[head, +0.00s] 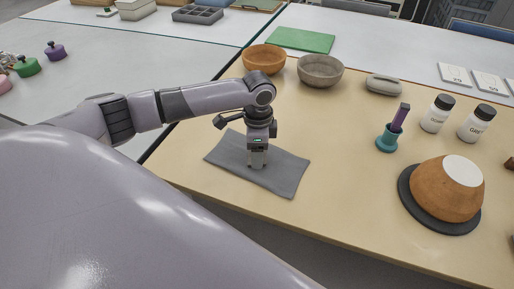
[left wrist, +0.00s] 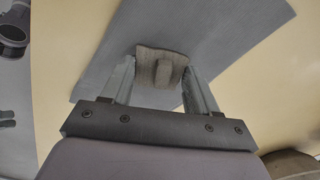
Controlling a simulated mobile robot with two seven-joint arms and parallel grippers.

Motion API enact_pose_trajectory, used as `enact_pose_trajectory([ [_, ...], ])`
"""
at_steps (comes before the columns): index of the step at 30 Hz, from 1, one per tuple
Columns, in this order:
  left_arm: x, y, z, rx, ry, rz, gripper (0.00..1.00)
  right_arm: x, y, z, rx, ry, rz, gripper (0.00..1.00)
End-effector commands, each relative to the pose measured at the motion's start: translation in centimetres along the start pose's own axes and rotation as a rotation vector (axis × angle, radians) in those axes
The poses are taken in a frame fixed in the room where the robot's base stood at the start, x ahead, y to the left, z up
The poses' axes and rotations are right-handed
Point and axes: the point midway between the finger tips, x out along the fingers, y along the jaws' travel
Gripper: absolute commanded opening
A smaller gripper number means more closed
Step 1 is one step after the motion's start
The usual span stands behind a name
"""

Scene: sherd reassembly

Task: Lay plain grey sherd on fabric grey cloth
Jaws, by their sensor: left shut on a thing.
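The grey cloth (head: 285,172) lies flat near the front left of the tan table. My left gripper (head: 257,162) points down over the middle of the cloth. In the left wrist view, my left gripper (left wrist: 162,85) is shut on a plain grey sherd (left wrist: 150,54), a curved piece with a raised lug in its middle. Behind the sherd is the cloth (left wrist: 215,30). I cannot tell whether the sherd touches the cloth. In the head view the gripper mostly hides the sherd. My right gripper is in neither view.
At the back stand an orange bowl (head: 264,59) and a grey bowl (head: 320,70). To the right are a teal holder (head: 388,140), two white jars (head: 437,114), and an orange pot (head: 440,195) on a dark round mat (head: 408,190). The table between cloth and mat is clear.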

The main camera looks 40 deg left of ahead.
Motion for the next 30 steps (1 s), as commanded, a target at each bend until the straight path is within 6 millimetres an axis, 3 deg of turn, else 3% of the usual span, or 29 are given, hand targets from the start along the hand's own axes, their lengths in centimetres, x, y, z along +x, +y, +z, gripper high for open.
enact_pose_trajectory([
  [8,0.6,0.1,0.0,0.001,0.001,0.001,0.29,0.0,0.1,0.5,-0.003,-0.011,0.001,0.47],
  [9,0.6,0.1,0.0,0.001,0.001,0.002,0.72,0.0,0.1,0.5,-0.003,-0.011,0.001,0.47],
  [10,0.6,0.1,0.0,0.001,0.0,0.002,0.82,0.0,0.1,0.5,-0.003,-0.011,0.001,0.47],
  [11,0.6,0.1,0.0,0.001,0.0,0.002,0.85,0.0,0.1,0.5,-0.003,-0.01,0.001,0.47],
  [23,-0.2,-0.1,0.0,0.001,0.001,-0.003,0.85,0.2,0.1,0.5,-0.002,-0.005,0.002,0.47],
  [30,-5.1,-0.1,-0.1,0.0,0.004,-0.003,0.85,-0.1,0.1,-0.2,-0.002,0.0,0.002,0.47],
])
